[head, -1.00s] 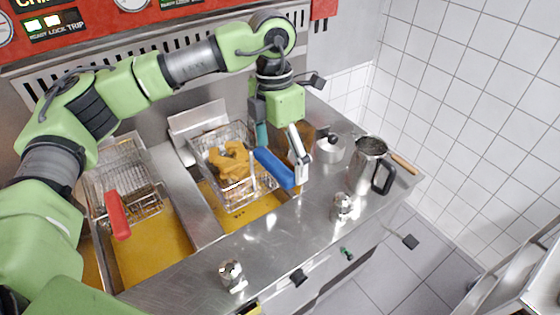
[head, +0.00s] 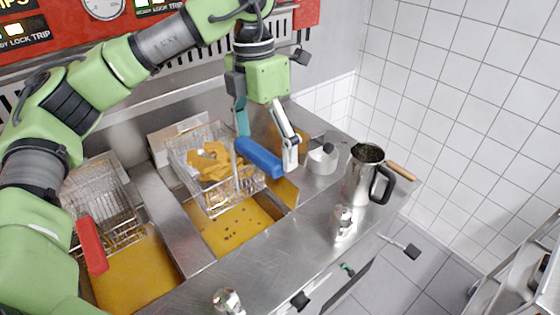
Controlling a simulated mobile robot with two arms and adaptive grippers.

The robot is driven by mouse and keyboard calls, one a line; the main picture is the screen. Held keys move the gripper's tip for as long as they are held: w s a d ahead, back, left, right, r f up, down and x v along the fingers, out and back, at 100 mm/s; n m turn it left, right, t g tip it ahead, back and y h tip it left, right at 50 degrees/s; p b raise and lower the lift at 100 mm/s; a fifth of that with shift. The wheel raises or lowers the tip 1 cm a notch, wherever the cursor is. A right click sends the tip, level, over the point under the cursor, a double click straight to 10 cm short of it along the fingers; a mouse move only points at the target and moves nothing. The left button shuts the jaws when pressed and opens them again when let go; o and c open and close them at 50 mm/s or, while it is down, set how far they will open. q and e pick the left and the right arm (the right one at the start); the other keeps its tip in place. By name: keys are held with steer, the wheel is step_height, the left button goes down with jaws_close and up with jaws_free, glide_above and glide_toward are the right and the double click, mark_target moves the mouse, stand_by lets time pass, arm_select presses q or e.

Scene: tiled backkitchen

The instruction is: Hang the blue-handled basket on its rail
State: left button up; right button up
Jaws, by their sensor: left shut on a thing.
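The wire basket (head: 222,188) with the blue handle (head: 259,158) holds golden fried pieces (head: 215,163). It hangs over the right oil vat (head: 230,232), with its bottom seemingly clear of the oil. My left gripper (head: 266,151) is shut on the blue handle from above, one finger on each side. A metal plate (head: 178,134) stands behind the basket at the back of the vat. I cannot make out the basket's rail clearly, and the basket's hooking end is hard to see. My right gripper is not in view.
A second basket (head: 104,200) with a red handle (head: 92,245) sits at the left vat (head: 140,275). On the counter to the right stand a steel jug (head: 361,178), a lidded pot (head: 322,158) and a small shaker (head: 343,222). Another shaker (head: 228,302) stands at the front.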

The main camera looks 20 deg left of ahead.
arm_select(q)
steer(key=shift+w+a+r, duration=0.1)
steer(key=shift+a+r, duration=0.15)
steer(key=shift+r, duration=0.15)
steer(key=shift+w+a+r, duration=0.1)
steer(key=shift+w+a, duration=0.2)
steer(key=shift+a, duration=0.15)
steer(key=w+a, duration=0.1)
steer(key=w+a+p, duration=0.1)
steer(key=a, duration=0.1)
steer(key=shift+a, duration=0.1)
steer(key=w+a+p, duration=0.2)
steer(key=w+a, duration=0.1)
steer(key=a, duration=0.2)
steer(key=shift+a, duration=0.2)
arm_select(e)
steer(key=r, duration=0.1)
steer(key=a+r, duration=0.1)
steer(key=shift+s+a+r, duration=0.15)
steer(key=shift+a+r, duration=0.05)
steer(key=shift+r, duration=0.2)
arm_select(q)
steer(key=shift+w, duration=0.1)
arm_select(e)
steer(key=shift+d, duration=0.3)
arm_select(q)
steer(key=shift+f, duration=0.25)
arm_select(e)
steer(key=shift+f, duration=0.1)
